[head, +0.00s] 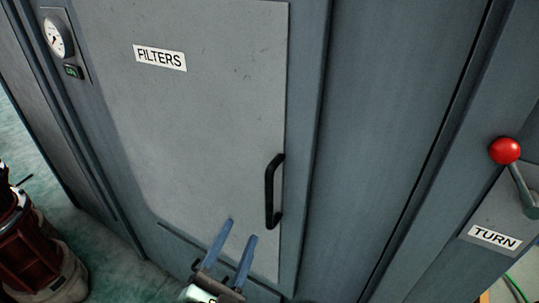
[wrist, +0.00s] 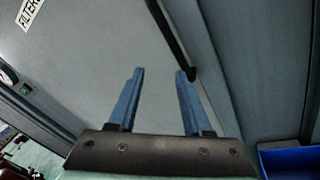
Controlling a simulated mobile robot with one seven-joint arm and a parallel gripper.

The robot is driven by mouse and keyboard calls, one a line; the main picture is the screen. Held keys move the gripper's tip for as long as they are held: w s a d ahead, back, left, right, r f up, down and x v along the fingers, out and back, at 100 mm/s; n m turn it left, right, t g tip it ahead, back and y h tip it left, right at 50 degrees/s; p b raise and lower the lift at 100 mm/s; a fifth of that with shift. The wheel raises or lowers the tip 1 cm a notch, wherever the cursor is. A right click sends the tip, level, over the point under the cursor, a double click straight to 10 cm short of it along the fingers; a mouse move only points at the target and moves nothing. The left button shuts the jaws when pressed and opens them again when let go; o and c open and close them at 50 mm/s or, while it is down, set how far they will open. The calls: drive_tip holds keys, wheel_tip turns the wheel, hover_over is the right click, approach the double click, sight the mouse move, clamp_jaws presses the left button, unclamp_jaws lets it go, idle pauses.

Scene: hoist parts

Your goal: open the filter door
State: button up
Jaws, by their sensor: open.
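The filter door (head: 200,120) is a flat grey panel with a white FILTERS label (head: 160,57); it looks shut in its blue-grey cabinet. Its black bar handle (head: 271,192) stands upright near the door's right edge. In the wrist view the handle (wrist: 172,40) runs down from the top, its lower end close to the right fingertip. My gripper (head: 242,229) is open and empty, below and left of the handle in the head view. Its two blue fingers also show in the wrist view (wrist: 160,72). I cannot tell whether a finger touches the door.
A round gauge (head: 58,36) sits left of the door. A red-knobbed lever (head: 506,151) with a TURN label (head: 494,237) is at the right. A dark red machine part (head: 28,250) stands at lower left. A blue bin (wrist: 290,162) shows at lower right in the wrist view.

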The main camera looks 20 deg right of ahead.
sight(268, 203)
drive_tip(key=s+r+n+h+p, duration=0.1)
drive_tip(key=s+r+n+p, duration=0.1)
drive_tip(key=s+n+p, duration=0.3)
drive_tip(key=shift+n+g, duration=0.3)
drive_tip(key=shift+n, duration=0.3)
drive_tip(key=x, duration=0.4)
drive_tip(key=p+x, duration=0.1)
drive_tip(key=x, duration=0.4)
drive_tip(key=p+x, duration=0.1)
drive_tip(key=x, duration=0.3)
drive_tip(key=shift+w+a+f, duration=0.15)
drive_tip(key=shift+w+f, duration=0.15)
drive_tip(key=shift+w, duration=0.2)
drive_tip(key=shift+c, duration=0.2)
clamp_jaws()
